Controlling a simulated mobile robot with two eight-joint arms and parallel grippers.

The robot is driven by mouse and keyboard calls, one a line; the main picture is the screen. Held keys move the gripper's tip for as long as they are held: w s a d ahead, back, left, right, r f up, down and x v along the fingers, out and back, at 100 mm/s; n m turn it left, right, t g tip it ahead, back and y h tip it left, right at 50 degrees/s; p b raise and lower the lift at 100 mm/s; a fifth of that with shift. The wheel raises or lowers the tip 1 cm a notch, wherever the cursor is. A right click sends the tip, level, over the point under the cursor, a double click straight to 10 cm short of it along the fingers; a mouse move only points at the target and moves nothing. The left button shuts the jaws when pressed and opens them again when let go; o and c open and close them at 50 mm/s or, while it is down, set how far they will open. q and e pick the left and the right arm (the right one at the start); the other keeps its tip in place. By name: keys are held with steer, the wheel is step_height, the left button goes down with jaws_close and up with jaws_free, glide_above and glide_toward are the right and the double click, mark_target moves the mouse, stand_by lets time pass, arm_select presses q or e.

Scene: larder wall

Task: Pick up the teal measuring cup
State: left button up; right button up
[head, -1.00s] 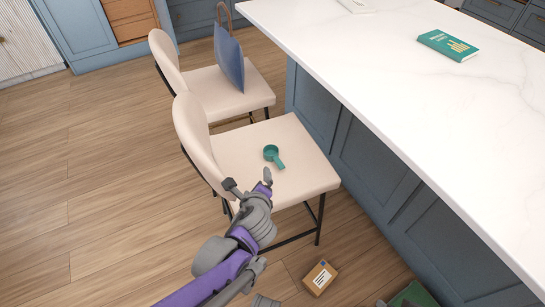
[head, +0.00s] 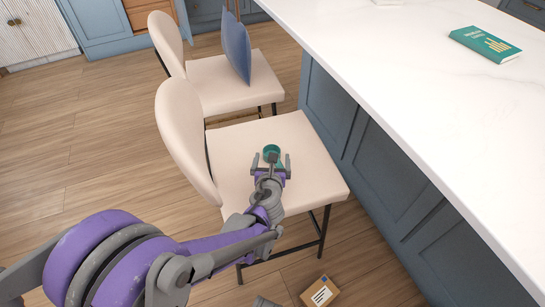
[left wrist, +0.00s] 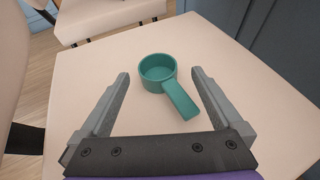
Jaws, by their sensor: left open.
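The teal measuring cup (left wrist: 157,75) stands upright on the cream seat of the nearer chair (head: 303,173). In the left wrist view its handle (left wrist: 181,101) points toward me and slightly right. My left gripper (left wrist: 160,82) is open, with one finger on each side of the cup and handle, apart from both. In the head view the cup (head: 272,150) shows just beyond my left gripper (head: 271,160), which partly hides it. My right gripper is not in view.
The chair's backrest (head: 187,140) rises on the left. A white-topped island (head: 430,90) with a green book (head: 485,44) stands on the right. A small box (head: 320,293) lies on the floor.

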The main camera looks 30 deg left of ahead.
mark_target(272, 146)
arm_select(q)
steer(key=b+x, duration=0.1)
steer(key=x, duration=0.3)
steer(key=shift+w+a, duration=0.1)
steer(key=shift+a, duration=0.1)
steer(key=c, duration=1.3)
steer(key=shift+c, duration=0.2)
steer(key=shift+r, duration=0.1)
